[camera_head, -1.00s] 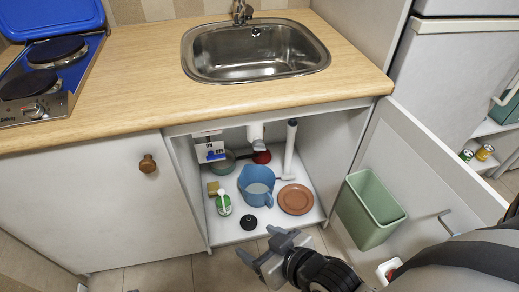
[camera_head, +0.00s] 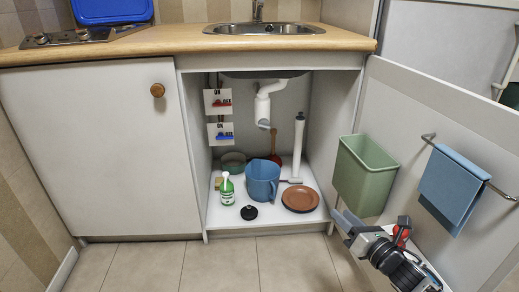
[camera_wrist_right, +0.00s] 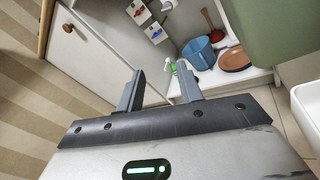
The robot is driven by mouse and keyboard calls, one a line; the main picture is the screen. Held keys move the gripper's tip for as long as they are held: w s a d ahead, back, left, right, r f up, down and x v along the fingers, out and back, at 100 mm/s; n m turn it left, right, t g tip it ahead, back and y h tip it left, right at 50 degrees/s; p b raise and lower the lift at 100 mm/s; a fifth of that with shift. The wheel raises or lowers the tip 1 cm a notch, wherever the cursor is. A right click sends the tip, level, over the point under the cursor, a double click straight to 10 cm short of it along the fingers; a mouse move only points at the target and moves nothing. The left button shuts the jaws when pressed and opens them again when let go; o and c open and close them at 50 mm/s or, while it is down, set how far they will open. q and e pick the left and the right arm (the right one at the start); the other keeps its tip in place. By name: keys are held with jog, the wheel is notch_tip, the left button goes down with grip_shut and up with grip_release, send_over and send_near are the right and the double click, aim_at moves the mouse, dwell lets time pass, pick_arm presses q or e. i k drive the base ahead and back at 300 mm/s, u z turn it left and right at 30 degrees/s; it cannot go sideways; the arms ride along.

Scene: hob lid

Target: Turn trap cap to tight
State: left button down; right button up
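The white sink trap (camera_head: 263,103) hangs under the sink at the back of the open cabinet, with a greyish cap (camera_head: 264,124) at its lower end. I cannot tell how tight the cap is. My right gripper (camera_head: 345,222) is low in front of the open door, below the green bin, to the right of and well apart from the trap. In the right wrist view its two fingers (camera_wrist_right: 160,86) are spread with nothing between them. My left gripper is in neither view.
A blue jug (camera_head: 262,181), green-labelled bottle (camera_head: 226,189), black knobbed piece (camera_head: 249,212), brown plate (camera_head: 299,199) and white upright tube (camera_head: 298,145) stand on the cabinet floor. Two switch plates (camera_head: 220,132) hang at left. The open door carries a green bin (camera_head: 364,175) and blue towel (camera_head: 452,187).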

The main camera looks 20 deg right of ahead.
aim_at(264, 124)
jog(key=z, duration=0.3)
jog(key=k, duration=0.3)
jog(key=u, duration=1.15)
jog(key=i, duration=1.65)
jog(key=z, duration=1.15)
jog(key=i, duration=0.65)
jog(key=z, duration=0.4)
